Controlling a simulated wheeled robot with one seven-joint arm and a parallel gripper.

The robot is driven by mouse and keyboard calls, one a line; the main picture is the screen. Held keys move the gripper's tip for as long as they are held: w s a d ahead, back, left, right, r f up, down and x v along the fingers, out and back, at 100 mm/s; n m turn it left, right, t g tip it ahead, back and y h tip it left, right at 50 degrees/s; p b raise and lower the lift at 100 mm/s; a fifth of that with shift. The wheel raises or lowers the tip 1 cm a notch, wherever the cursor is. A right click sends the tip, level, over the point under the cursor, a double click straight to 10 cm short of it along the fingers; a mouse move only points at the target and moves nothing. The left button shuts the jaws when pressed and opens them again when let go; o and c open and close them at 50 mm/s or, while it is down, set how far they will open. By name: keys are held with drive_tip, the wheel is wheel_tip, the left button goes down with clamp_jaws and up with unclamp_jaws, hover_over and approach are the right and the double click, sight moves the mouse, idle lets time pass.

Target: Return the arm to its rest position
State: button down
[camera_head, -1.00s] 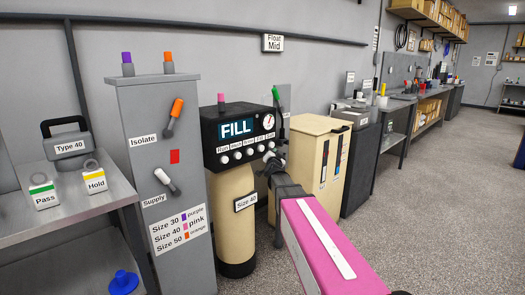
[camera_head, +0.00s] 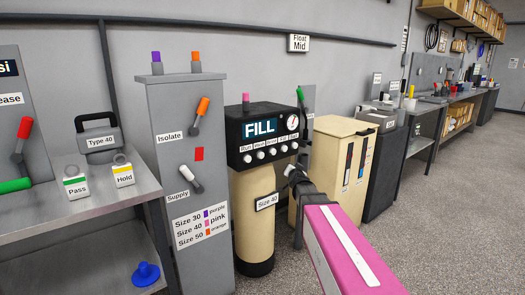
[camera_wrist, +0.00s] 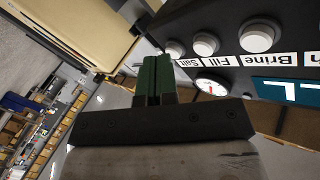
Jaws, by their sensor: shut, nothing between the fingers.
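My gripper (camera_wrist: 155,75) shows in the wrist view with its two dark green fingers together and nothing between them. In the head view my pink arm (camera_head: 345,250) reaches forward from the lower right. Its dark wrist end (camera_head: 297,180) is just right of the tan Size 40 tank (camera_head: 252,225), below the black control head (camera_head: 262,132) with its FILL display. The fingers are not clear in that view.
A grey cabinet (camera_head: 190,120) with Isolate and Supply levers stands left of the tank. A metal bench (camera_head: 100,208) holds a Type 40 case and the Pass and Hold tags. A cream cabinet (camera_head: 330,150) stands behind my arm. The floor (camera_head: 460,210) at right is open.

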drive_tip(key=s+f+n+g+y, duration=0.1)
drive_tip(key=s+f+n+g, duration=0.4)
drive_tip(key=s+f+g, duration=1.15)
drive_tip(key=s+f, duration=0.3)
drive_tip(key=s, duration=0.5)
drive_tip(key=s+d+f+n+h, duration=0.1)
drive_tip(key=s+f, duration=0.2)
drive_tip(key=s, duration=0.5)
drive_tip(key=shift+d+f, duration=0.25)
drive_tip(key=shift+d, duration=0.05)
